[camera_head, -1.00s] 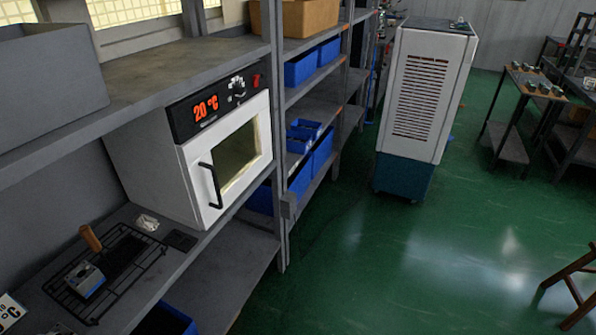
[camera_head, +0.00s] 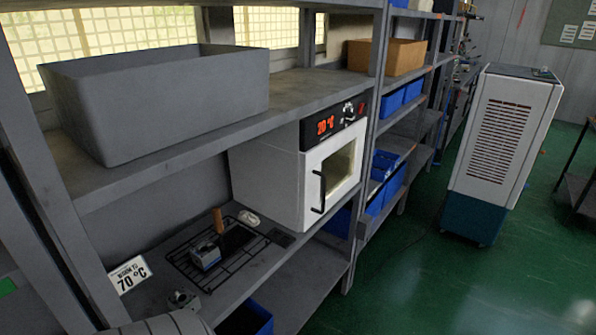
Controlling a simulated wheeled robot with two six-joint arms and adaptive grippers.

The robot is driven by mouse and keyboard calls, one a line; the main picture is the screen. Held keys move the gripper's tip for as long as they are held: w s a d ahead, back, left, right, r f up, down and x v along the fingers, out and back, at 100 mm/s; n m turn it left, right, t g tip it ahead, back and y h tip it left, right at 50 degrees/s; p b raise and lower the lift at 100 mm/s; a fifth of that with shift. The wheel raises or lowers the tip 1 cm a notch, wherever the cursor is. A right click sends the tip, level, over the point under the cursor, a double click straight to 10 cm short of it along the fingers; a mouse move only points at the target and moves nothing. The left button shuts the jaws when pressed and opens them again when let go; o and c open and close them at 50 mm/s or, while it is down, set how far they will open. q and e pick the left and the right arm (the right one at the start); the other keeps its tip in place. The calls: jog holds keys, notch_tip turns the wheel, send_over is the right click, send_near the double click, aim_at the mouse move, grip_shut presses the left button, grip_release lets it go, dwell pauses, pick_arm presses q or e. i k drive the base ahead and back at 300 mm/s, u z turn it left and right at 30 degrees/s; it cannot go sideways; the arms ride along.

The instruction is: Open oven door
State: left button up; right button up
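The white oven (camera_head: 290,172) stands on the middle shelf of the grey rack, with a black panel (camera_head: 335,122) reading 20 °C in red. Its door (camera_head: 343,168) is shut and has a window. A black vertical handle (camera_head: 319,191) sits on the door's left side. Neither of my grippers can be made out in this view. A rounded grey part at the bottom left edge may be mine, but I cannot tell.
Left of the oven, a black wire rack (camera_head: 218,254) holds a metal block (camera_head: 206,256) near a wooden handle. A 70 °C sign (camera_head: 130,275) stands further left. A grey bin (camera_head: 160,103) sits above. A white cabinet unit (camera_head: 500,140) stands right, with green floor (camera_head: 420,285) clear before it.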

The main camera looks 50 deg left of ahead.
aim_at(311, 207)
jog(key=z, duration=0.7)
jog(key=k, duration=0.1)
jog(key=u, duration=1.4)
